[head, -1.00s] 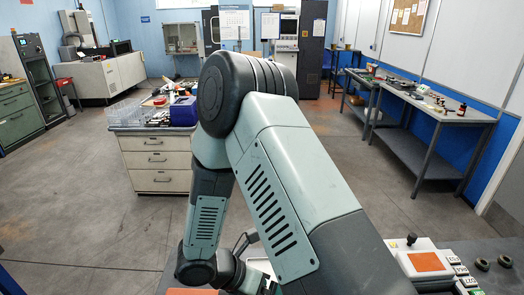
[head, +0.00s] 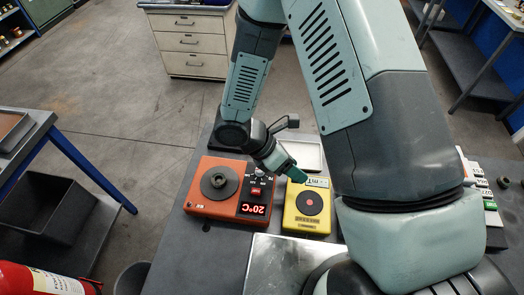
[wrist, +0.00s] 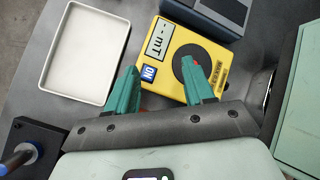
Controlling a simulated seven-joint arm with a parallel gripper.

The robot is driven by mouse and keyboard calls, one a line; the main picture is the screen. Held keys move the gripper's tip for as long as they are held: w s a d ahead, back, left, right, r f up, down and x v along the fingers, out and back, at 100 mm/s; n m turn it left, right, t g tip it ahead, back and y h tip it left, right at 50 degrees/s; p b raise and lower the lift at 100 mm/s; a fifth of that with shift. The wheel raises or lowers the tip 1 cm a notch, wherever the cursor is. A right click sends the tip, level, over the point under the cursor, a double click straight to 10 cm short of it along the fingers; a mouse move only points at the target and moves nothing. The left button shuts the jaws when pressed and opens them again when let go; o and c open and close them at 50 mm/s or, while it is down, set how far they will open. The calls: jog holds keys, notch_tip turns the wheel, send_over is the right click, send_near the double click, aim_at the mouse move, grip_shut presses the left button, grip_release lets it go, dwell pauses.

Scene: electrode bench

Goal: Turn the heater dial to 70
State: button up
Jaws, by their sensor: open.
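The heater is an orange box (head: 204,208) on the bench in the head view. Its red display (head: 253,209) reads 20°C, upside down to me. A dark round disc (head: 214,193) with a raised hub sits on its top, and small controls, including a red one (head: 256,191), are beside it. Which part is the dial is too small to tell. My gripper (head: 300,177) is right of the heater, over the yellow box (head: 291,217). In the wrist view its green fingers (wrist: 159,68) are apart and empty above that box. The heater is not visible in the wrist view.
The yellow box has a black disc with a red centre, a display reading "-- mT" and a blue ON label. A white tray (wrist: 82,52) lies beside it. A metal plate (head: 265,262) is at the front. A black block (wrist: 32,145) with a blue-tipped part is at the wrist view's lower left.

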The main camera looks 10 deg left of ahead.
aim_at(260, 171)
jog(key=a+r+m+y, duration=0.1)
jog(key=m, duration=0.4)
jog(key=a+r+m+g+y, duration=0.1)
jog(key=a+r+m+y, duration=0.1)
jog(key=m, duration=0.4)
jog(key=s+a+r+m+y, duration=0.1)
jog(key=m, duration=0.4)
jog(key=shift+s+a+r+m+g+y, duration=0.1)
jog(key=shift+a+r+m+g+y, duration=0.05)
jog(key=shift+m+g+y, duration=0.2)
jog(key=w+a+r+m+y, duration=0.2)
jog(key=a+r+m+y, duration=0.2)
jog(key=m, duration=0.9)
jog(key=shift+t+h, duration=0.25)
jog(key=shift+t, duration=0.2)
notch_tip(260, 171, down, 10)
jog(key=shift+a+f, duration=0.1)
jog(key=shift+f, duration=0.15)
grip_shut()
